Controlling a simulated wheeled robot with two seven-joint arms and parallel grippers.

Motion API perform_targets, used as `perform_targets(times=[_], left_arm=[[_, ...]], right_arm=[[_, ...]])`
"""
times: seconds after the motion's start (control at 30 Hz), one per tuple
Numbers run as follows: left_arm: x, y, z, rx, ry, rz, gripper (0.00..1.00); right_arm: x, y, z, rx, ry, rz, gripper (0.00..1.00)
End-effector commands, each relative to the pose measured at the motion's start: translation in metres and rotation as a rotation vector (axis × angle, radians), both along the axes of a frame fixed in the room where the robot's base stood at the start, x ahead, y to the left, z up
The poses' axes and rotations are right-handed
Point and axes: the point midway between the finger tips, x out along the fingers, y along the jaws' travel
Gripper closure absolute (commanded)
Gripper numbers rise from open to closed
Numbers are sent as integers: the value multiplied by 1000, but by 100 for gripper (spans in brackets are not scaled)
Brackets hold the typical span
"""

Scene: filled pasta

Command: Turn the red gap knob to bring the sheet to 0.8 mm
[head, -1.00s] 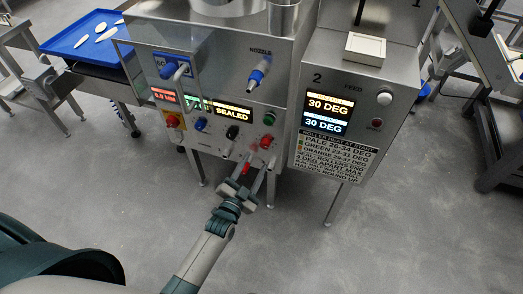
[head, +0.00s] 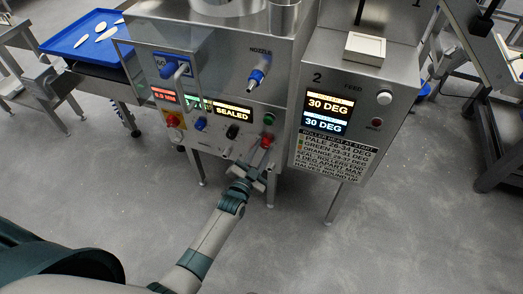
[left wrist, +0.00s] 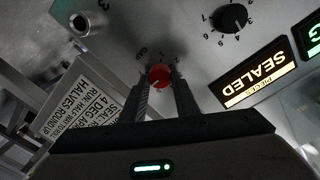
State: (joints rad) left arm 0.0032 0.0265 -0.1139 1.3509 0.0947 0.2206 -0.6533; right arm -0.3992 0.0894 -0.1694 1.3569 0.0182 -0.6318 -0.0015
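The red knob (head: 266,141) sits low on the right side of the steel machine's front panel. In the left wrist view the red knob (left wrist: 159,76) lies between my two fingertips, with a printed scale beside it. My left gripper (head: 252,156) is at the panel. In the left wrist view the gripper (left wrist: 160,82) is open with one finger on each side of the knob; I cannot tell whether either finger touches it. A small red display (head: 163,96) sits at the panel's left; its figures are too small to read surely. My right gripper is not in view.
A black knob (left wrist: 232,18) and the SEALED display (head: 233,113) are close by. A green button (head: 269,118) is just above the red knob. A red stop button (head: 172,120) is at the left. The feed unit (head: 345,75) stands right; a blue tray (head: 75,48) is back left.

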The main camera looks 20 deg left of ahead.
Motion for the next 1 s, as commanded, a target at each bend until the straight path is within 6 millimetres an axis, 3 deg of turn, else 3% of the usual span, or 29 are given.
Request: perform_targets(times=[0.53,1.0], left_arm=[[0,0,-1,-69,3,0,94],[0,0,-2,-405,15,-1,94]], right_arm=[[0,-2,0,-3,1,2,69],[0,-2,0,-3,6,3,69]])
